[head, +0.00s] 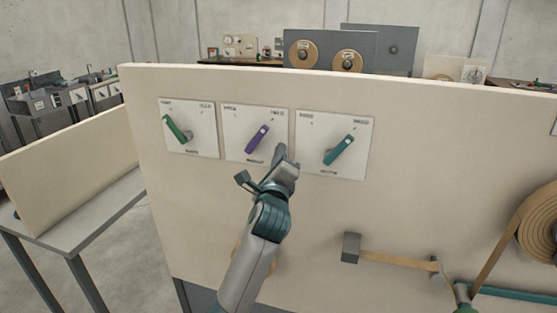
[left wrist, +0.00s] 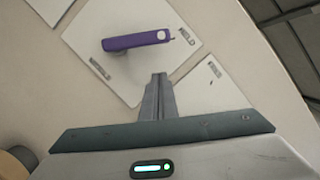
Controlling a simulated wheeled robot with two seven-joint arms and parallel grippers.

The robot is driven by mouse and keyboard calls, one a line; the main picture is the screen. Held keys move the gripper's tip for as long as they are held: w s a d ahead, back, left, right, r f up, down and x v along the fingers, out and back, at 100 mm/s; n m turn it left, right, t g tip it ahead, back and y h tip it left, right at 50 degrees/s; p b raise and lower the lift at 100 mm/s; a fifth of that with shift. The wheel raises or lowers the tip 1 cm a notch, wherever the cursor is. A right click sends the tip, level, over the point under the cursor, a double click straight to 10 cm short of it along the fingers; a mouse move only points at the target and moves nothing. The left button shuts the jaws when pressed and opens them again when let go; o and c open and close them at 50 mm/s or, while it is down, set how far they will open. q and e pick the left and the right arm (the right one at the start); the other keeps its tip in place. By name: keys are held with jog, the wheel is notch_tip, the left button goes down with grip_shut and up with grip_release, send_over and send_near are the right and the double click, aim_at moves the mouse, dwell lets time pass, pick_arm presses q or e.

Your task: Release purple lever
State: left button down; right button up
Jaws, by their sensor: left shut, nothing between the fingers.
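The purple lever (head: 257,138) sits on the middle of three white plates on the cream panel and slants up to the right. My left gripper (head: 281,158) is in front of the panel, just right of and below the purple lever. Its fingers (left wrist: 158,82) are shut and empty, apart from the lever in the picture. Whether the fingertips touch the plate cannot be told. My right gripper is not in view.
A green lever (head: 175,130) is on the left plate and a teal lever (head: 339,150) on the right plate. A hammer-like arm (head: 385,256) and a coil of brown strip (head: 541,226) are on the panel's lower right. A grey table (head: 90,205) stands at left.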

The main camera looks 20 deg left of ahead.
aim_at(256, 140)
pick_arm(q)
jog(key=a+r, duration=0.1)
jog(key=a+r+p, duration=0.1)
jog(key=a, duration=0.1)
jog(key=shift+s+r, duration=0.1)
jog(key=shift+a+p, duration=0.1)
jog(key=shift+p, duration=0.2)
